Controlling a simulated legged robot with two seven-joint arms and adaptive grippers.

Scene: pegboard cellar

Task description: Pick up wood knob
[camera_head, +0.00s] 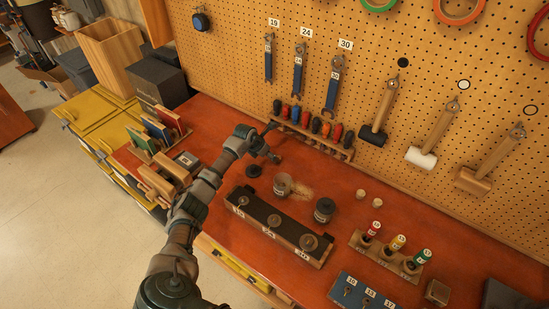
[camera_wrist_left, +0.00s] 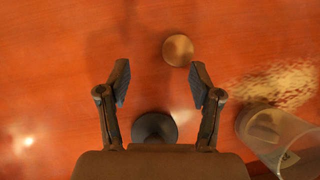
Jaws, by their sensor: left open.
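In the left wrist view a round, brown wood knob (camera_wrist_left: 178,50) stands on the red-orange bench top. It is just past the fingertips, nearer the right finger. My left gripper (camera_wrist_left: 159,75) is open and empty, its two dark fingers spread above the bench. In the head view my left gripper (camera_head: 274,145) hangs over the back of the bench near the pegboard. I cannot make out the knob there; the gripper seems to cover it. My right gripper does not show.
A dark round disc (camera_wrist_left: 154,127) and a clear jar (camera_wrist_left: 275,135) lie close to the gripper. A screwdriver rack (camera_head: 312,135) runs along the pegboard behind. Two small pale pieces (camera_head: 369,198) stand right.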

